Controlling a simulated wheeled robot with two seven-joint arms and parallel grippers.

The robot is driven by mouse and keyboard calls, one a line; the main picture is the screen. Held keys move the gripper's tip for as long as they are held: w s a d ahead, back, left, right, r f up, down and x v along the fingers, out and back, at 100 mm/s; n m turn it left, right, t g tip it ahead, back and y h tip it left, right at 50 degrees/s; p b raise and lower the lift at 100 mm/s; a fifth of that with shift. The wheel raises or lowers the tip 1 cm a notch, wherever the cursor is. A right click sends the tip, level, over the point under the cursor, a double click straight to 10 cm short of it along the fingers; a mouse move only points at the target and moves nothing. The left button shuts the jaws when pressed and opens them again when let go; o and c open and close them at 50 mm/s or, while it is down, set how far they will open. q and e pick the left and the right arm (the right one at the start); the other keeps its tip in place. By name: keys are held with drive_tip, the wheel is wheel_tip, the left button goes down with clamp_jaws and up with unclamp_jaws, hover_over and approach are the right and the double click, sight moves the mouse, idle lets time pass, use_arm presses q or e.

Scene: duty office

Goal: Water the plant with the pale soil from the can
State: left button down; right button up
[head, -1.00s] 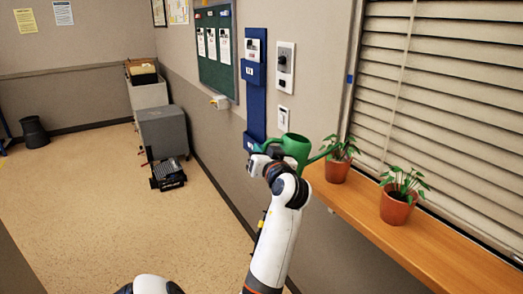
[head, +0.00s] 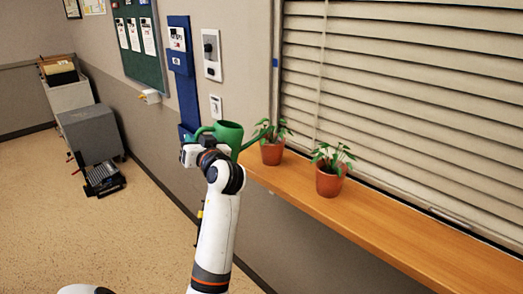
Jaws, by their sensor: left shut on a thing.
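A green watering can (head: 230,134) is held up at the left end of the wooden sill. My left gripper (head: 193,150) is shut on it at its handle side, and the wrist partly hides the grip. The can looks about upright, its spout pointing right, with the tip close to the leaves of the far potted plant (head: 271,152). I cannot tell whether they touch. The near potted plant (head: 329,182) stands farther right along the sill. Both have terracotta pots and green leaves. The soil is too small and covered to tell which is pale. My right gripper is out of view.
The wooden sill (head: 390,228) runs under the window blinds (head: 410,110), clear to the right of the near plant. A blue wall rack (head: 183,75) and wall switches (head: 211,55) are behind the can. A grey cabinet (head: 90,135) stands on the floor at left.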

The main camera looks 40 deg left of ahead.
use_arm(q)
drive_tip(key=shift+r, duration=0.15)
drive_tip(key=shift+d+r+p, duration=0.15)
drive_tip(key=shift+r+p, duration=0.45)
drive_tip(key=shift+p, duration=0.2)
idle(0.4)
drive_tip(key=shift+m, duration=0.3)
idle(1.3)
drive_tip(key=shift+r+p, duration=0.45)
drive_tip(key=shift+p, duration=0.15)
idle(3.1)
drive_tip(key=shift+r+m+p, duration=0.4)
drive_tip(key=shift+r+p, duration=0.05)
drive_tip(key=shift+p, duration=0.1)
drive_tip(key=shift+w, duration=0.1)
